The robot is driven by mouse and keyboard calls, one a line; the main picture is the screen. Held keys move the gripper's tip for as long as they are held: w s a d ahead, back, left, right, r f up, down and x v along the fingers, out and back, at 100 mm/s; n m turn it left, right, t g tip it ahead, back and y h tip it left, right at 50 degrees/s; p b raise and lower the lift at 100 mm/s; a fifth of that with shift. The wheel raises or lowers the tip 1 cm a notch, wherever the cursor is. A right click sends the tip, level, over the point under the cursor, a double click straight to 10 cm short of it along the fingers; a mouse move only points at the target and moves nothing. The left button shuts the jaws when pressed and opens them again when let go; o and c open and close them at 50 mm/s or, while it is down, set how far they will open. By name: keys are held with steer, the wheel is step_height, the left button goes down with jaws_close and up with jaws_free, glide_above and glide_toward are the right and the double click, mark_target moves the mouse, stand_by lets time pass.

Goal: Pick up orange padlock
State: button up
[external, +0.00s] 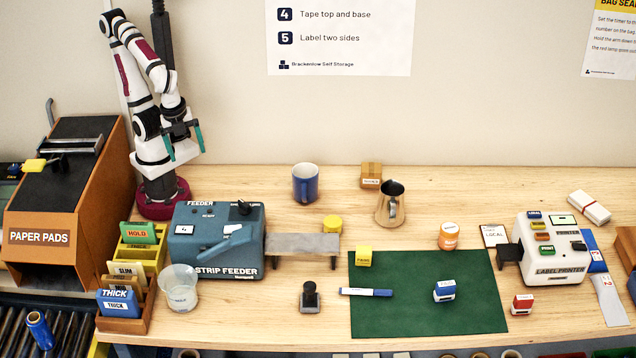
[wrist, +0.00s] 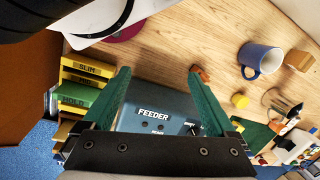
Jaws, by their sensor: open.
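My gripper (external: 185,146) is raised at the back left, above the table near my base, with its two green fingers apart and nothing between them. In the wrist view the open fingers (wrist: 160,77) frame the tabletop and the back of the strip feeder. A small orange thing (wrist: 202,73) lies on the wood by the right fingertip in that view, just behind the feeder; it may be the orange padlock, but its shape is partly covered by the finger. I cannot make out a padlock in the external view, where the feeder may hide it.
The blue strip feeder (external: 216,243) stands beside a yellow card rack (external: 139,252) and a clear beaker (external: 178,289). A blue mug (external: 306,184), yellow disc-like item (external: 332,224) and metal pitcher (external: 390,205) stand to the right. Bare wood lies behind the feeder.

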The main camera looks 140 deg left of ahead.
steer(key=w+a+f+n+h, duration=0.1)
steer(key=w+f+n+h, duration=0.3)
steer(key=n, duration=0.4)
steer(key=w+a+f+n+h, duration=0.1)
steer(key=w+f+n+h, duration=0.1)
steer(key=w+n+h, duration=0.35)
steer(key=w+a+f+n+t+h, duration=0.2)
steer(key=a+f+n+t, duration=0.5)
steer(key=a+n, duration=0.6)
steer(key=shift+n+t, duration=0.6)
steer(key=shift+n, duration=0.25)
steer(key=f, duration=0.1)
steer(key=d+f, duration=0.1)
steer(key=f, duration=0.1)
steer(key=d+f, duration=0.1)
steer(key=f, duration=0.1)
steer(key=shift+w+d+f, duration=0.1)
steer(key=shift+w+d, duration=0.05)
steer(key=shift+d, duration=0.1)
steer(key=x, duration=0.5)
steer(key=shift+f, duration=0.15)
jaws_close()
